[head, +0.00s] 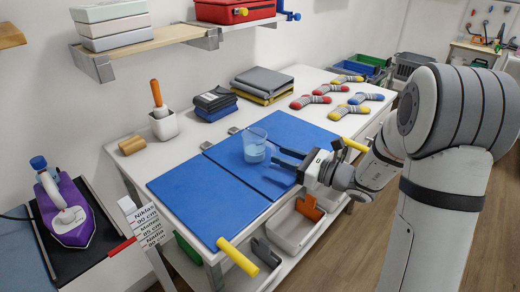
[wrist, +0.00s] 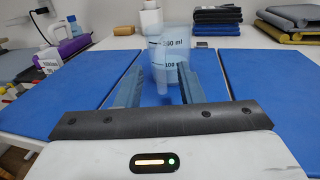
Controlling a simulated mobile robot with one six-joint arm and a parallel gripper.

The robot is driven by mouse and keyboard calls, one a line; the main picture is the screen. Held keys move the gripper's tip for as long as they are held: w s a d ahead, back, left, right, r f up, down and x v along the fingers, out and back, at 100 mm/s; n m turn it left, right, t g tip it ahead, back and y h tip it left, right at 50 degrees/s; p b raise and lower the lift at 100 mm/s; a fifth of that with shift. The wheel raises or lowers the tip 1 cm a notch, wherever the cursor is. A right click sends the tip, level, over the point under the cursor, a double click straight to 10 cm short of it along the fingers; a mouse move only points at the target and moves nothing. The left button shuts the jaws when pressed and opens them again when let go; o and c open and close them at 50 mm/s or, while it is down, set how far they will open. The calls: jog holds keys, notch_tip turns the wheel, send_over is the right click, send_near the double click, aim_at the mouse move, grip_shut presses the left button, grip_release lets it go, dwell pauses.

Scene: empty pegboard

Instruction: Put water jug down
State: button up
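The water jug (head: 254,146) is a clear, bluish measuring beaker. It stands upright on the blue mats (head: 205,199) on the white table.
A white pot with an orange-handled tool (head: 163,124), a wooden cylinder (head: 131,145) and folded dark cloths (head: 215,104) stand along the wall side. Several socks (head: 310,101) lie at the far end. A yellow handle (head: 238,257) sticks out at the front edge. The blue mats around the jug are clear.

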aim_at(274, 152)
jog(key=x, duration=0.3)
jog(key=shift+w+a, duration=0.1)
jog(key=shift+a, duration=0.2)
grip_shut()
